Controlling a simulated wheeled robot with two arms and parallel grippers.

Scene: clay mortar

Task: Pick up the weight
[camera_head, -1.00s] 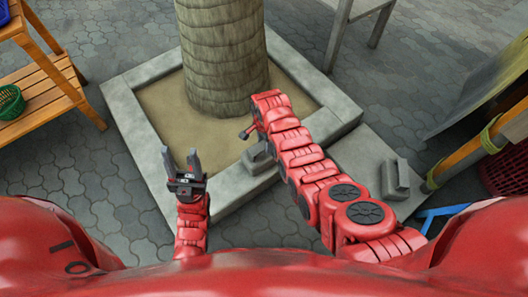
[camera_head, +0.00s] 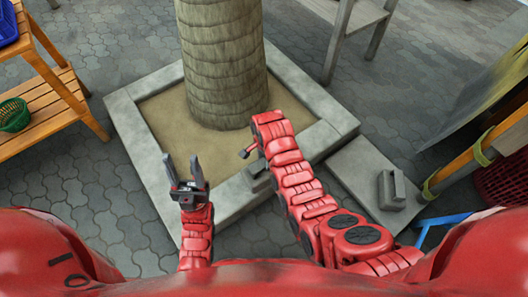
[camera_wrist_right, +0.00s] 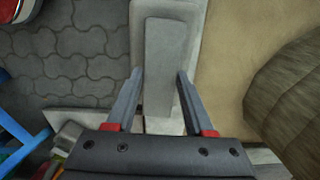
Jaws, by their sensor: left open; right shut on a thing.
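A grey block-shaped weight (camera_head: 257,178) sits on the near rim of the stone planter, partly hidden by my right arm in the head view. In the right wrist view the weight (camera_wrist_right: 165,62) shows a long raised ridge on a wider base. My right gripper (camera_wrist_right: 160,74) has a finger on each side of this ridge and is shut on it. Its fingers are hidden in the head view. My left gripper (camera_head: 183,160) is open and empty, left of the weight, its fingers pointing toward the planter.
A second grey block (camera_head: 390,190) stands on a flat slab (camera_head: 362,172) at the right. The square planter (camera_head: 140,160) surrounds a thick trunk (camera_head: 222,65). A wooden shelf (camera_head: 45,100) with a green basket (camera_head: 13,115) is at the left. Paving between shelf and planter is clear.

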